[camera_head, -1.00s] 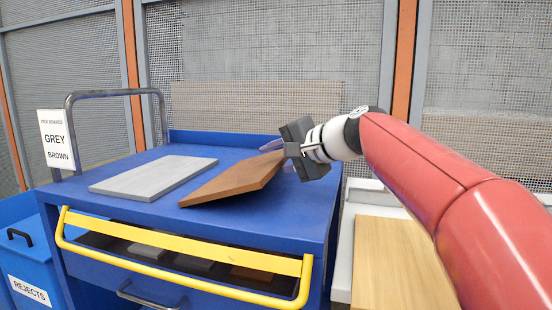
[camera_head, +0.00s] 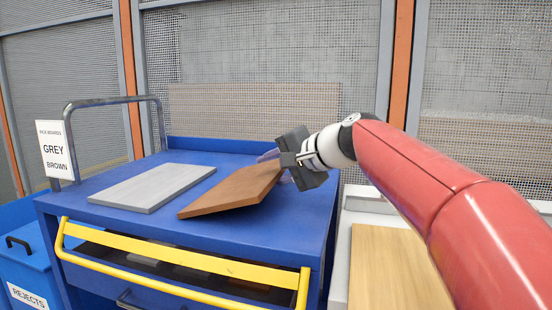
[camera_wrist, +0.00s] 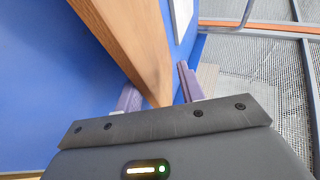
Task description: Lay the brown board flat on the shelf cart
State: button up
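The brown board (camera_head: 235,188) lies on the blue cart top (camera_head: 110,222), right of the grey board; its right end looks slightly raised, though I cannot tell for sure. My gripper (camera_head: 276,166) is at that right end, above the cart top. In the wrist view the end of the brown board (camera_wrist: 125,45) sits between my two purple fingers (camera_wrist: 160,88). A gap shows between the board and the right finger; the board partly covers the left finger. My gripper looks open around the board.
A grey board (camera_head: 155,187) lies flat to the left. A sign (camera_head: 56,155) reads grey and brown. A yellow rail (camera_head: 180,262) crosses the front. The blue rejects bin (camera_head: 28,265) stands left. A light wooden panel (camera_head: 390,270) lies right. Mesh fencing stands behind.

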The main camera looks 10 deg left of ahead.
jog(key=shift+s+d+r+g+h+p, duration=0.1)
jog(key=shift+r+g+h+p, duration=0.45)
jog(key=shift+p, duration=1.95)
jog(key=shift+s+f+g+h+p, duration=0.2)
jog(key=shift+h+p, duration=0.65)
jog(key=shift+p, duration=1.65)
jog(key=shift+w+r+g+h+p, duration=0.15)
jog(key=shift+r+g+h+p, duration=0.2)
jog(key=shift+p, duration=0.3)
jog(key=shift+f+g+h, duration=0.3)
jog(key=shift+g+h, duration=0.1)
jog(key=shift+h, duration=0.45)
jog(key=shift+d+h, duration=0.2)
jog(key=shift+h, duration=0.2)
jog(key=shift+s+d+r, duration=0.35)
jog(key=shift+s+d, duration=0.05)
jog(key=shift+d, duration=0.3)
jog(key=shift+s+d+r, duration=0.3)
jog(key=shift+s+d, duration=0.1)
jog(key=shift+d, duration=0.25)
jog(key=o, duration=0.6)
jog(key=shift+c, duration=0.2)
